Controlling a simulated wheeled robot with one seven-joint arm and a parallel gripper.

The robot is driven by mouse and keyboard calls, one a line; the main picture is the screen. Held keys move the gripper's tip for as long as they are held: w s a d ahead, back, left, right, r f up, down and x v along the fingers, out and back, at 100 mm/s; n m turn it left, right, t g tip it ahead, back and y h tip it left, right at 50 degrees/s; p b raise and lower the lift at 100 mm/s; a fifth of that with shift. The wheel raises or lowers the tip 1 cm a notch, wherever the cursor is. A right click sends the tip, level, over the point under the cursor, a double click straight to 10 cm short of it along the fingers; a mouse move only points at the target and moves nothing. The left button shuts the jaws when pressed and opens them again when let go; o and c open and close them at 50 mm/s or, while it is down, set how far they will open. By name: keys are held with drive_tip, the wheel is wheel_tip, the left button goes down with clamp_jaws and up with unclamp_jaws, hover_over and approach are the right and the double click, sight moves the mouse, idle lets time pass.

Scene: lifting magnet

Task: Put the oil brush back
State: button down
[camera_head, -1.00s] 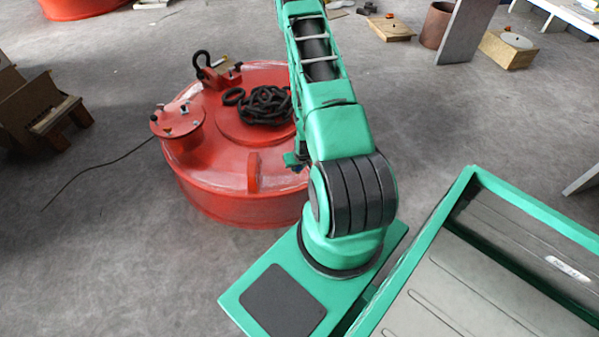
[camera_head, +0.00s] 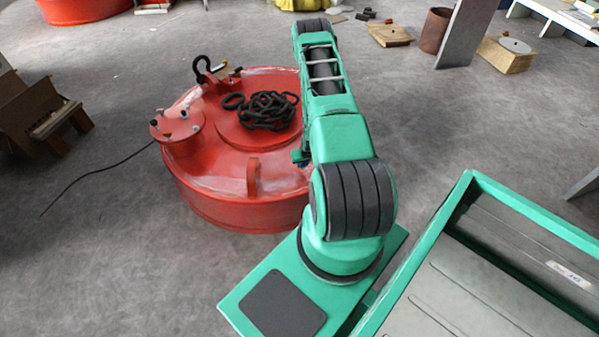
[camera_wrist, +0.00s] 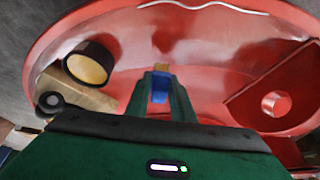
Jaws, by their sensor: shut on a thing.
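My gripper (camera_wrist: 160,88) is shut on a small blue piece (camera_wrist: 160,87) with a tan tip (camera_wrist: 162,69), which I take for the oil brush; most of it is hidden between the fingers. In the wrist view it is over the red lifting magnet (camera_wrist: 205,50). A dark round cup with a pale yellow inside (camera_wrist: 87,66) sits on a wooden block (camera_wrist: 95,98) left of the fingers, apart from them. In the head view my arm hides most of the gripper; a bit of blue shows beside the magnet (camera_head: 215,205).
A green-rimmed bin (camera_head: 520,218) stands at the right. Wooden pieces (camera_head: 40,110) stand at the left. A brown pot (camera_head: 436,30) is at the back. The left floor is mostly clear.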

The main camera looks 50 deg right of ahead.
sight(303, 168)
drive_tip(key=shift+f, duration=1.8)
drive_tip(key=c, duration=1.5)
unclamp_jaws()
drive_tip(key=shift+f, duration=0.1)
drive_tip(key=shift+c, duration=0.2)
